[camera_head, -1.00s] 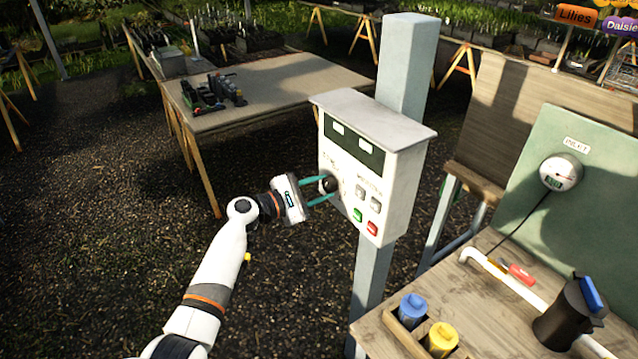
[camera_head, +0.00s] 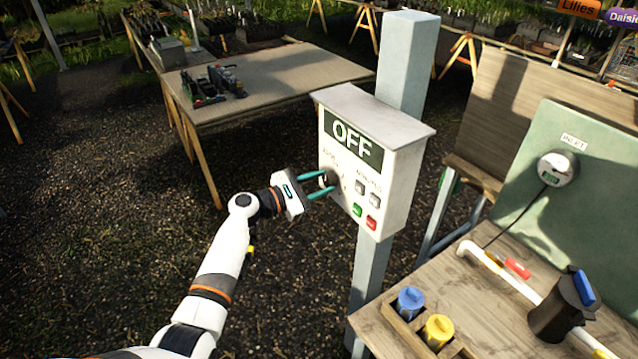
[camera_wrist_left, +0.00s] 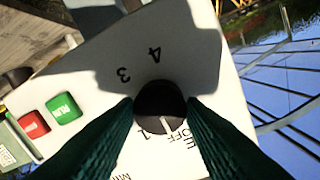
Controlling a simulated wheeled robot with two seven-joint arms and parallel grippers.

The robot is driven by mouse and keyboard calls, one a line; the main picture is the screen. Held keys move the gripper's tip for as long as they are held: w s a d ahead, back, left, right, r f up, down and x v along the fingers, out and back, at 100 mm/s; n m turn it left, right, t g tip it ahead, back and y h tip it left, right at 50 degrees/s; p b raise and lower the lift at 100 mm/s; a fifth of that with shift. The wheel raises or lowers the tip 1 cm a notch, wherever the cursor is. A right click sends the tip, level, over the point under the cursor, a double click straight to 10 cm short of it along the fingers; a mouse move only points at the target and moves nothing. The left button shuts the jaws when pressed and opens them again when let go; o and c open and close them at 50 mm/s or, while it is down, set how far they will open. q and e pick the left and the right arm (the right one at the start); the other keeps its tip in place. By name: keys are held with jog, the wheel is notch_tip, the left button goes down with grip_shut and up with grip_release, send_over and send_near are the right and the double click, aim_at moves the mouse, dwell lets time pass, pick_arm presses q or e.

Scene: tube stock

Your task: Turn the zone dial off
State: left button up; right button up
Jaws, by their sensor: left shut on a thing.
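The zone dial (camera_head: 330,179) is a dark round knob on the front of a white control box (camera_head: 395,165) mounted on a grey post. The box's display (camera_head: 352,142) reads OFF. My left gripper (camera_head: 326,182) has its two green fingers shut on the dial, one on each side. In the left wrist view the dial (camera_wrist_left: 160,104) sits between the fingertips, and its pale pointer mark lies near the printed OFF. The numbers 3 and 4 show beside it. My right gripper is not in view.
Green (camera_head: 356,210) and red (camera_head: 371,223) buttons and two grey buttons sit beside the dial. A wooden bench (camera_head: 400,340) at lower right holds blue and yellow bottles, a dark jug (camera_head: 560,308) and a white pipe. Another table (camera_head: 290,85) stands behind at left.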

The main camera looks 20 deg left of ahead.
pick_arm(q)
jog(key=shift+f, duration=0.1)
jog(key=o, duration=1)
jog(key=shift+s+a, duration=0.35)
jog(key=b+v, duration=0.4)
jog(key=v, duration=0.7)
